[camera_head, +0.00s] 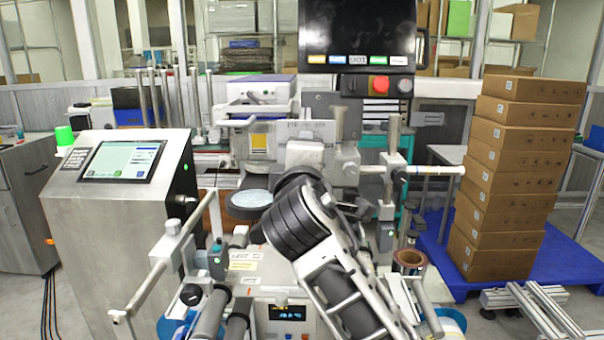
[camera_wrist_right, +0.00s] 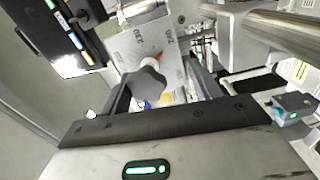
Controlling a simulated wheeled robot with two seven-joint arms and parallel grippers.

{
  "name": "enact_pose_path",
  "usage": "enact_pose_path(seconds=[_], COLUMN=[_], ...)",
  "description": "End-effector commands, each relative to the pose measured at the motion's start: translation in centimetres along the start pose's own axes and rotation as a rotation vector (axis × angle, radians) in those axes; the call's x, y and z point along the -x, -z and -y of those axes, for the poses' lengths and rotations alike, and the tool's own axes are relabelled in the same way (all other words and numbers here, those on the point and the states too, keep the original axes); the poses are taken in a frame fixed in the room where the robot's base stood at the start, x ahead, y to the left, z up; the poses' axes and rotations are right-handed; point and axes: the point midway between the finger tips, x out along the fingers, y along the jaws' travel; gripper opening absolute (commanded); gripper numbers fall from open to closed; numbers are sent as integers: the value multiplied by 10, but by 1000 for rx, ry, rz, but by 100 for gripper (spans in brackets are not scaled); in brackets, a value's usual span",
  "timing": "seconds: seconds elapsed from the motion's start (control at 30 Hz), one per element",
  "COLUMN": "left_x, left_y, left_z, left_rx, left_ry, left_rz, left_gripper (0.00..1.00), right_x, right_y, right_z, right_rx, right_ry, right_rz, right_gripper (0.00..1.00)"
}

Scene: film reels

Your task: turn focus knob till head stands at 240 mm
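A grey lobed knob (camera_wrist_right: 146,84) shows in the right wrist view, in front of a pale scale plate (camera_wrist_right: 150,45) with inverted printed numbers; one appears to read 240. A small red mark shows near the plate's right edge, but I cannot read the head's setting. My right gripper (camera_wrist_right: 160,82) appears open, its dark fingers to either side of the knob with visible gaps; I see no contact. In the head view, the scale plate (camera_head: 300,132) stands mid-machine, while my right arm hides the gripper and knob. My left gripper is not in view.
A console with a lit screen (camera_head: 123,160) stands at left. A dark monitor panel with a red button (camera_head: 379,85) hangs above the machine. Stacked cartons (camera_head: 512,180) stand on a blue pallet (camera_head: 545,262) at right. Rods and rollers surround the machine's front.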

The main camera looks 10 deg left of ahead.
Motion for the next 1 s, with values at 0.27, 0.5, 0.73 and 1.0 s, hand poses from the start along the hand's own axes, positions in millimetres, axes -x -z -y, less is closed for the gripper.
enact_pose_path(seconds=[0.27, 0.5, 0.73, 1.0], left_x=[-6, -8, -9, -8], left_y=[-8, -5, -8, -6], left_z=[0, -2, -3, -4], left_rx=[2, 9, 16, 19], left_ry=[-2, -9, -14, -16], left_rz=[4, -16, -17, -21], left_gripper=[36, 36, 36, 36], right_x=[50, 108, 146, 158], right_y=[1, 1, 1, 1], right_z=[6, 4, 1, 0], right_rx=[-3, -3, -1, 1], right_ry=[6, 2, 0, -1], right_rz=[-5, -6, -4, -2], right_gripper=[58, 58, 58, 58])
